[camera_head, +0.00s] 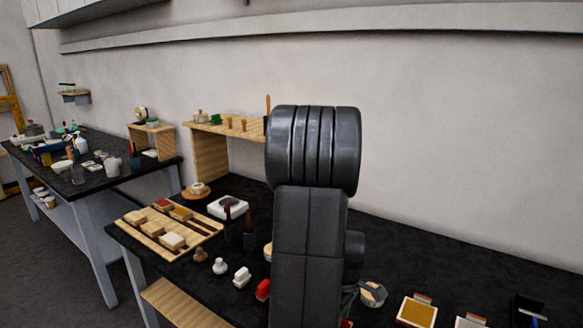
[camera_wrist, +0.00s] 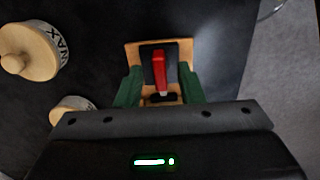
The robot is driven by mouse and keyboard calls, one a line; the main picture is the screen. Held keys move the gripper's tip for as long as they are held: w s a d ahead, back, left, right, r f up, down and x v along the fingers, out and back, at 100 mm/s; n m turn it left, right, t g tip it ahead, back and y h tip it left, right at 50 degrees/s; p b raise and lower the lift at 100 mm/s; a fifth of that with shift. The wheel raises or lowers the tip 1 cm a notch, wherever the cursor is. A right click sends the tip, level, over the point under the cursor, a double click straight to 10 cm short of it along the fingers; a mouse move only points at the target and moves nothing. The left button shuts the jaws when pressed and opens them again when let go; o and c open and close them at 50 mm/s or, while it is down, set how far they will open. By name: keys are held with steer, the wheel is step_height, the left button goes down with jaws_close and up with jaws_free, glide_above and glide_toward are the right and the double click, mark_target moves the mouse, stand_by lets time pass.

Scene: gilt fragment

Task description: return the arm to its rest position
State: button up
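In the wrist view my gripper (camera_wrist: 160,88) shows as two green fingers spread apart. Beyond and between them is a light wooden piece (camera_wrist: 130,52) with a black part and a red part (camera_wrist: 159,72) on it. The finger sides overlap the wood in the picture; I cannot tell whether they touch it. In the head view my dark arm stands upright in front of the black bench (camera_head: 400,250) and hides my gripper.
A slatted wooden board (camera_head: 150,228) with several blocks lies left of my arm. Stamps, a red item (camera_head: 263,289) and a wooden shelf (camera_head: 208,150) are close by. Framed pads (camera_head: 417,312) lie right. A round wooden-lidded jar (camera_wrist: 30,52) is left in the wrist view.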

step_height(320, 180, up, 14)
step_height(320, 180, down, 14)
steer(key=shift+r, duration=0.2)
steer(key=shift+f, duration=0.2)
steer(key=m+p, duration=0.2)
steer(key=m, duration=0.3)
steer(key=shift+m, duration=0.4)
steer(key=m+p, duration=0.3)
steer(key=m, duration=0.2)
steer(key=shift+r, duration=0.1)
step_height(320, 180, up, 9)
steer(key=shift+f+b, duration=0.2)
steer(key=shift+b, duration=0.25)
steer(key=shift+s, duration=0.1)
